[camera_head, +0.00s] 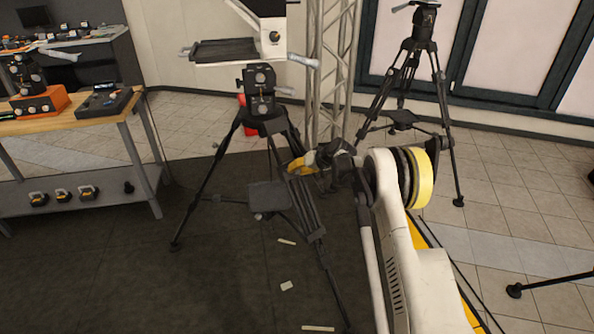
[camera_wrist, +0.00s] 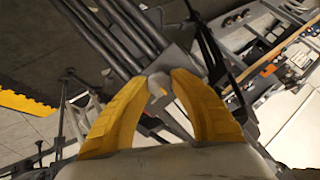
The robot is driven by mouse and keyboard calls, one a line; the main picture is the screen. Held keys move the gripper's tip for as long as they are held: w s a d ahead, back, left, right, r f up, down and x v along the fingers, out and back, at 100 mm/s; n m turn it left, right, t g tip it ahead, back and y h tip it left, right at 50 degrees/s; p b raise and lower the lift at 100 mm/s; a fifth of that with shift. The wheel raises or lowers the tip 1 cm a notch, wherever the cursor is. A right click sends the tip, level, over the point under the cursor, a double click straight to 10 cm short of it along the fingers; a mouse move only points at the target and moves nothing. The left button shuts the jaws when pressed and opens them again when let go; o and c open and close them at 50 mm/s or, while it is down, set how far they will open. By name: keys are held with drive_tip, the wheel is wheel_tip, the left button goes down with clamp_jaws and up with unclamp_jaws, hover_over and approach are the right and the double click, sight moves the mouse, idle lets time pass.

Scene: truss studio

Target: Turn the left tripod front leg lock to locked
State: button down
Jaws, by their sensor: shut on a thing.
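The left tripod (camera_head: 262,122) stands on the dark mat with its dark legs spread and a teleprompter-like head on top. Its front leg (camera_head: 308,215) runs down toward me. My gripper (camera_head: 298,167) is at the upper part of that leg, its yellow fingers beside it. In the wrist view, my gripper (camera_wrist: 162,77) is closed around a small light grey lock piece (camera_wrist: 158,86) next to the leg tubes (camera_wrist: 125,35). The fingertips cover its sides, so its turn position cannot be told. In the head view the lock is hidden behind the gripper.
A second tripod (camera_head: 410,75) stands at the back right. A wooden-topped bench (camera_head: 75,122) with equipment is at the left. A truss column (camera_head: 330,70) rises behind the left tripod. Small pale pieces (camera_head: 286,286) lie on the mat, which is otherwise open at the front left.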

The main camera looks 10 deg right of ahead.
drive_tip(key=m+y, duration=0.1)
drive_tip(key=m, duration=0.3)
drive_tip(key=shift+w, duration=0.1)
drive_tip(key=shift+d+r+m+t+y+b, duration=0.1)
drive_tip(key=shift+m+t+y+b, duration=0.25)
drive_tip(key=shift+m, duration=1.55)
drive_tip(key=c, duration=1.1)
unclamp_jaws()
drive_tip(key=v, duration=1.2)
